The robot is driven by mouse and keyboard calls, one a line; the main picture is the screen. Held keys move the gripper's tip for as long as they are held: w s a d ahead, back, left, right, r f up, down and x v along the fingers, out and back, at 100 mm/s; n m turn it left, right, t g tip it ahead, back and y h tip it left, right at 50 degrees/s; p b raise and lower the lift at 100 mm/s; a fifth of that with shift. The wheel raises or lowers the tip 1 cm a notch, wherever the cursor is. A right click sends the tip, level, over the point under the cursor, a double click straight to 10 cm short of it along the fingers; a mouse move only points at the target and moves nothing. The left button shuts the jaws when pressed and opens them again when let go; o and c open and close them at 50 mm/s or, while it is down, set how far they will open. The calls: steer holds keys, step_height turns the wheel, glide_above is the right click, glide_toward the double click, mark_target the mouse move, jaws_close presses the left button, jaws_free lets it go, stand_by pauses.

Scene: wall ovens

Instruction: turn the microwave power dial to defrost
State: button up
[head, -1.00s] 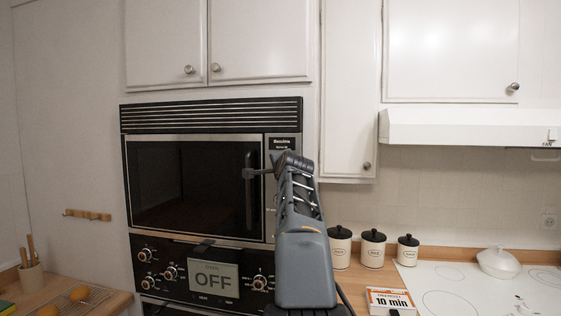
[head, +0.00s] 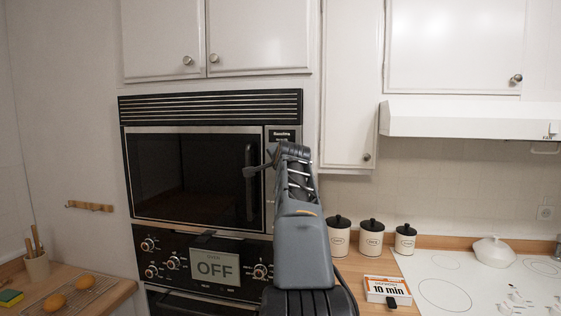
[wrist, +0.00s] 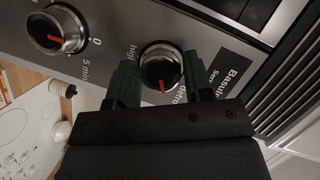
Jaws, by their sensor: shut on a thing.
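The microwave (head: 195,178) is set in the wall, with its black door shut and a narrow control panel at its right. In the wrist view the power dial (wrist: 161,68), black with a silver rim and a red mark, sits between the green fingertips of my gripper (wrist: 160,80). My gripper is shut on it. The red mark points down in that view, towards the side of the partly hidden "defrost" label (wrist: 179,93). "High" is printed left of the dial. In the head view my gripper (head: 270,163) is at the panel, and my arm hides the dial.
A timer dial (wrist: 57,30) with "0" and "5 min" marks is beside the power dial. The microwave door handle (head: 250,182) stands out just left of my gripper. Oven knobs and an "OFF" display (head: 215,266) are below. Canisters (head: 371,240) stand on the counter at right.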

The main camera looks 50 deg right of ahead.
steer(key=o, duration=0.9)
steer(key=shift+c, duration=0.2)
steer(key=b+v, duration=0.4)
steer(key=v, duration=0.9)
steer(key=shift+s+a, duration=0.25)
steer(key=shift+s, duration=0.05)
